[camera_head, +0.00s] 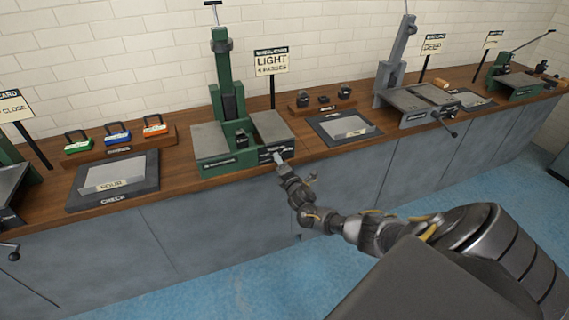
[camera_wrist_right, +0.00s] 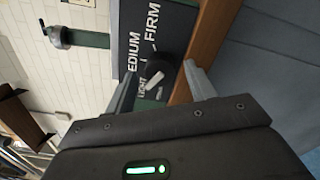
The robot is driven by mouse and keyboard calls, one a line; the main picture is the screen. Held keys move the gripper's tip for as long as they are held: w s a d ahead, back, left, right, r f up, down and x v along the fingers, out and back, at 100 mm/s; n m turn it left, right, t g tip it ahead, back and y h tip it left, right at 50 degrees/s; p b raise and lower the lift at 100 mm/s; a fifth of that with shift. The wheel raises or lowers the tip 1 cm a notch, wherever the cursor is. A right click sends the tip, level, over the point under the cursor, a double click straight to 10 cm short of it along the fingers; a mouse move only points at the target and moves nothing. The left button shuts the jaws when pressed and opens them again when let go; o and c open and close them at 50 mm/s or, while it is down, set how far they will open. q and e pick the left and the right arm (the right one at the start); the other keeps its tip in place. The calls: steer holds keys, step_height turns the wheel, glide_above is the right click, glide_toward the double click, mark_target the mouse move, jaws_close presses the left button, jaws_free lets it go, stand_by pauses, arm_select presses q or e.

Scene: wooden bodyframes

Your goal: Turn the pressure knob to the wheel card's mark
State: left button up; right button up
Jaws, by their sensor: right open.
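The green machine (camera_head: 212,141) stands on the wooden bench, with a dark dial panel at its front right. A card (camera_head: 271,62) behind it reads LIGHT and 4 PASSES; its small heading is hard to read. In the right wrist view the pressure knob (camera_wrist_right: 160,78) sits on the dark panel (camera_wrist_right: 172,24) lettered LIGHT, MEDIUM and FIRM. I cannot tell clearly which word its pointer faces. My right gripper (camera_head: 279,157) is at the panel, open, with its fingers on either side of the knob in the wrist view (camera_wrist_right: 160,88); contact is unclear. My left gripper is not in view.
Left of the machine are a rack of coloured blocks (camera_head: 119,143) and a dark tray (camera_head: 80,200). Right of it are a small rack (camera_head: 322,105), another tray (camera_head: 318,124) and a grey machine (camera_head: 415,118). The bench front (camera_head: 200,240) drops to a blue floor.

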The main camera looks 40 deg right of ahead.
steer(key=v, duration=1)
steer(key=shift+s, duration=0.2)
steer(key=shift+a, duration=0.15)
steer(key=s+a+f+m+g+y, duration=0.1)
steer(key=s+f+m+g, duration=0.45)
steer(key=f, duration=0.95)
steer(key=s+a+f+m+g+y, duration=0.1)
steer(key=s+f+m+g+y, duration=0.15)
steer(key=s+f+m, duration=0.85)
steer(key=s+a+f+g, duration=0.2)
steer(key=s+a+f, duration=0.4)
steer(key=s, duration=0.5)
steer(key=s+a+f+g+y, duration=0.1)
steer(key=s+a+f+g, duration=0.2)
steer(key=s+a+f, duration=0.3)
steer(key=s+a+f+g+y, duration=0.1)
steer(key=s+a+f+g, duration=0.2)
steer(key=s, duration=1.3)
steer(key=a+f, duration=0.3)
steer(key=shift+s+a+f, duration=0.4)
